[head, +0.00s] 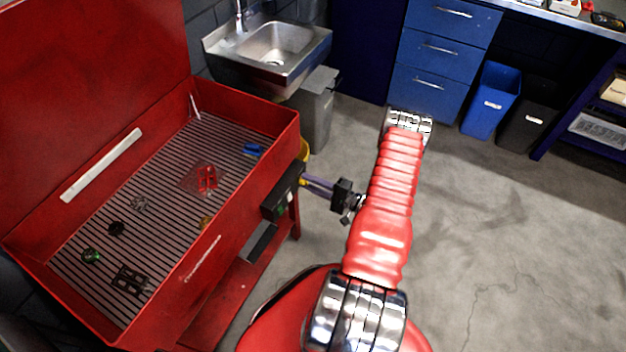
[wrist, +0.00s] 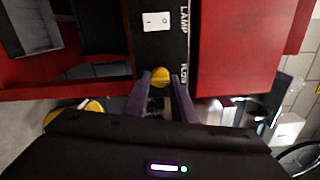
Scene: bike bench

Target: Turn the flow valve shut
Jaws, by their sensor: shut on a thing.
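The flow valve is a small yellow knob (wrist: 160,76) on a black control panel (wrist: 157,48), beside lettering that seems to read FLOW. My gripper (wrist: 161,82) has its two purple fingers on either side of the knob and is shut on it. In the head view my gripper (head: 303,183) reaches left to the black panel (head: 283,192) on the right side of the red parts washer (head: 225,220).
A white switch (wrist: 157,21) marked LAMP sits near the knob. Small parts lie on the washer's slatted tray (head: 165,190). A steel sink (head: 275,45), grey bin (head: 316,105) and blue bin (head: 491,100) stand behind. The floor at right is clear.

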